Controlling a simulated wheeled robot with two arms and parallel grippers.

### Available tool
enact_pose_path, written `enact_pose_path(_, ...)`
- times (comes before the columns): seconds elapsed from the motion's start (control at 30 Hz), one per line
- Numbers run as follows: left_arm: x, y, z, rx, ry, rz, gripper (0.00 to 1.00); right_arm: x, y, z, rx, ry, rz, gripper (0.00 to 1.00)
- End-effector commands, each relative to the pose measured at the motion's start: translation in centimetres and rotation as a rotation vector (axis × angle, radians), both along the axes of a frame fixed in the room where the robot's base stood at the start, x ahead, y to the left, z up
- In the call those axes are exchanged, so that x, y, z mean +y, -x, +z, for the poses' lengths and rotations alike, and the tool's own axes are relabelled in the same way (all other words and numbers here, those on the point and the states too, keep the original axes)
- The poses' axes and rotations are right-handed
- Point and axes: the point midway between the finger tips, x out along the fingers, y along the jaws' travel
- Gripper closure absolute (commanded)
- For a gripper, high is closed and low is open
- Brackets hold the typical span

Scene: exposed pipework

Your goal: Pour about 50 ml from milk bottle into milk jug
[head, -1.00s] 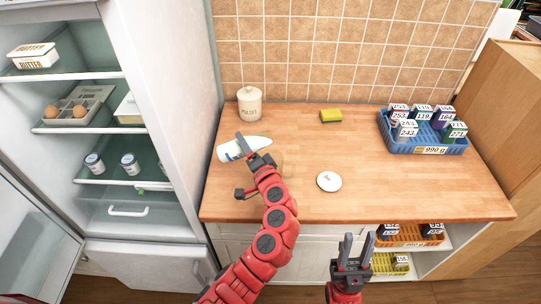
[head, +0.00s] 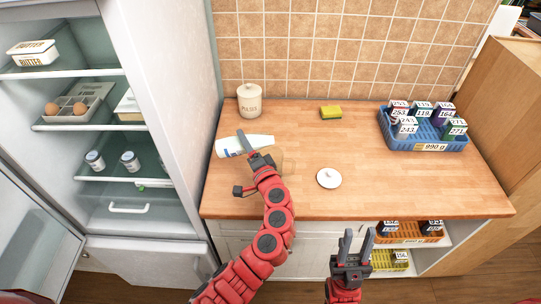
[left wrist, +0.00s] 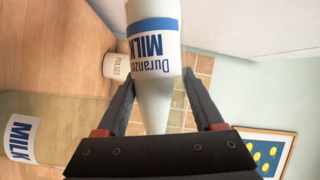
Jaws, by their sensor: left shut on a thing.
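The white milk bottle (head: 231,147) with a blue-and-white label lies nearly level above the back left of the counter, its narrower end to the right. It also shows in the left wrist view (left wrist: 153,45), between the fingers. My left gripper (head: 254,151) is shut on the bottle. The milk jug (head: 277,158), a beige vessel, is mostly hidden behind my left gripper, below the bottle's right end. Its MILK label shows in the left wrist view (left wrist: 22,138). I cannot make out any liquid stream. My right gripper (head: 356,242) is open and empty before the counter.
A pulses canister (head: 249,102) stands at the back left. A round white lid (head: 329,178) lies on the wooden counter (head: 350,145). A yellow-green sponge (head: 330,112) and a blue crate (head: 425,141) of small boxes are farther right. The open fridge (head: 110,130) is left.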

Motion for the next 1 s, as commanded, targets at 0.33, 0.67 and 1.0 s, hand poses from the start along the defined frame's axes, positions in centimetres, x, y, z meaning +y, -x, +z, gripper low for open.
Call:
enact_pose_path(0.33, 0.2, -0.02, -0.1, 0.001, -0.069, 0.001, 1.0, 0.0, 0.01, -0.71, 0.0, 0.0, 0.0, 0.63)
enact_pose_path(0.67, 0.17, -0.01, -0.18, 0.003, -0.117, 0.0, 1.0, 0.0, 0.0, -1.1, 0.0, 0.0, 0.0, 0.63)
enact_pose_path(1.0, 0.47, -0.15, -0.15, 0.004, -0.12, 0.001, 1.0, 0.0, 0.0, -1.09, 0.0, 0.0, 0.0, 0.63)
